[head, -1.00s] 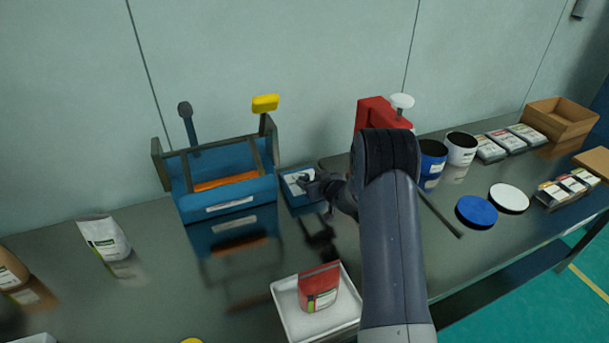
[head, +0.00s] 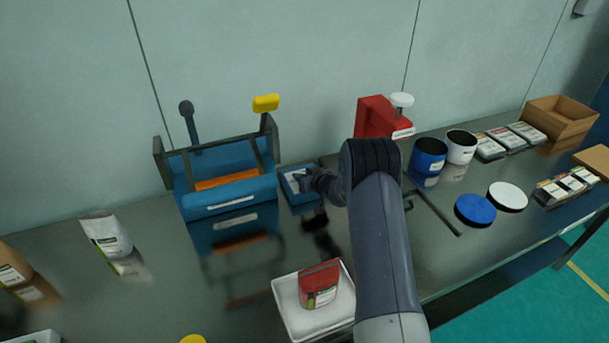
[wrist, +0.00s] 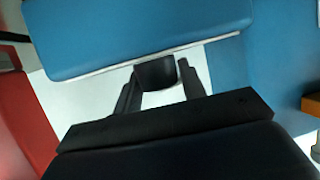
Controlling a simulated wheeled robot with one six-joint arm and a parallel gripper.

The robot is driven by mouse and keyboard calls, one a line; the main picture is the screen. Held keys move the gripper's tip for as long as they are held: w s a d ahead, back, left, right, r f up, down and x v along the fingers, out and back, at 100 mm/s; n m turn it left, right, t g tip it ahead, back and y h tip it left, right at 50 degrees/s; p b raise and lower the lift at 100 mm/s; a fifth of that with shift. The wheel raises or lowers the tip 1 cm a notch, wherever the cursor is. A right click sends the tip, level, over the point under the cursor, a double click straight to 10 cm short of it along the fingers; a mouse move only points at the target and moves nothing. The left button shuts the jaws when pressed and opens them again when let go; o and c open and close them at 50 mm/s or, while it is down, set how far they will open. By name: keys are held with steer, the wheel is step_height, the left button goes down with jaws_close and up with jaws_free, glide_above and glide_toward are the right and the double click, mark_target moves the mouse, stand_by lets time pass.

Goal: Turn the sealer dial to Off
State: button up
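The blue sealer (head: 227,204) stands at the back left of the bench, with an orange strip across it and dark side arms. Beside its right end is a small blue control box with a white face (head: 291,181). My gripper (head: 306,180) is at this face. In the wrist view, the black dial (wrist: 155,72) lies between the two fingertips of my gripper (wrist: 157,84). The fingers are close against both its sides and appear shut on it. The dial's pointer and setting marks cannot be read.
A red device (head: 379,118) with a white knob stands behind my arm. A white tray (head: 289,313) holding a red pouch (head: 319,285) is in front. A blue tub (head: 429,158) and a white tub (head: 461,148) stand to the right.

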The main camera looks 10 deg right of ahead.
steer(key=c, duration=0.5)
steer(key=shift+r+p, duration=0.2)
steer(key=shift+p, duration=0.2)
steer(key=shift+c, duration=0.2)
steer(key=shift+d+n+g+y+p, duration=0.1)
steer(key=shift+n+g+y+p, duration=0.2)
steer(key=shift+n+y+p, duration=0.35)
steer(key=shift+f+n+g+y+p, duration=0.1)
steer(key=shift+n+g+y+p, duration=0.4)
steer(key=shift+n+y, duration=0.3)
steer(key=o, duration=1)
